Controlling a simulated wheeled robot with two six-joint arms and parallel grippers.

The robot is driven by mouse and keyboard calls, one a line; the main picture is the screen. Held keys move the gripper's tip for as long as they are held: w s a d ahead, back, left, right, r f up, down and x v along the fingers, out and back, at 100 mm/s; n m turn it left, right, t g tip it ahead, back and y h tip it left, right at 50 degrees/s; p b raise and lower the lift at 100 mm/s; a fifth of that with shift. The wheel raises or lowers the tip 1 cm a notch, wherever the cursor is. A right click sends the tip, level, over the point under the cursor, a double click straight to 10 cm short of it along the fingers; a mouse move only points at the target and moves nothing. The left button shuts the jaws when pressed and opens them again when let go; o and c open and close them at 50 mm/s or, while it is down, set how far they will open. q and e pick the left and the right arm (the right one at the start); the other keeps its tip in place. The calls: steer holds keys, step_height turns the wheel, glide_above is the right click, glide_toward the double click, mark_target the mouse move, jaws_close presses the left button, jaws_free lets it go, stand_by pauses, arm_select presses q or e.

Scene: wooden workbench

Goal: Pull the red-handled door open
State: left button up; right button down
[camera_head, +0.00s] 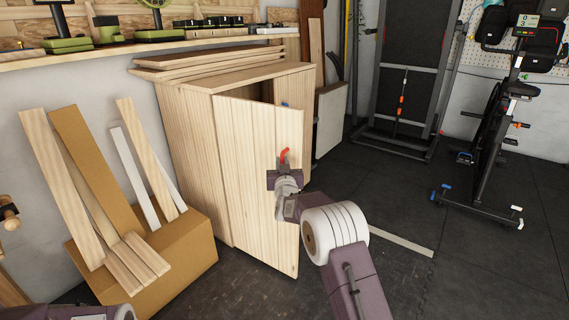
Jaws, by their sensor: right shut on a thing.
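The wooden cabinet (190,120) stands at the centre left against the wall. Its door (250,170) is a pale wood panel and stands ajar, with a dark gap behind its top edge and its right edge swung out from the cabinet. The red handle (285,153) is on the door near its right edge. My right gripper (284,167) is at the handle and shut on it, hiding its lower part. Part of my left arm shows at the bottom left edge; its gripper is out of the picture.
A cardboard box (190,255) with leaning boards (75,150) stands left of the cabinet. Loose boards lie on the cabinet top. An exercise bike (490,130) and a dark rack (408,70) are at the right. The dark floor between is mostly clear.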

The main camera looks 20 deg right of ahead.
steer(key=shift+a, duration=0.4)
steer(key=c, duration=1.9)
jaws_free()
steer(key=o, duration=0.4)
steer(key=shift+w+a+f, duration=0.15)
steer(key=shift+o, duration=0.2)
steer(key=shift+d, duration=0.2)
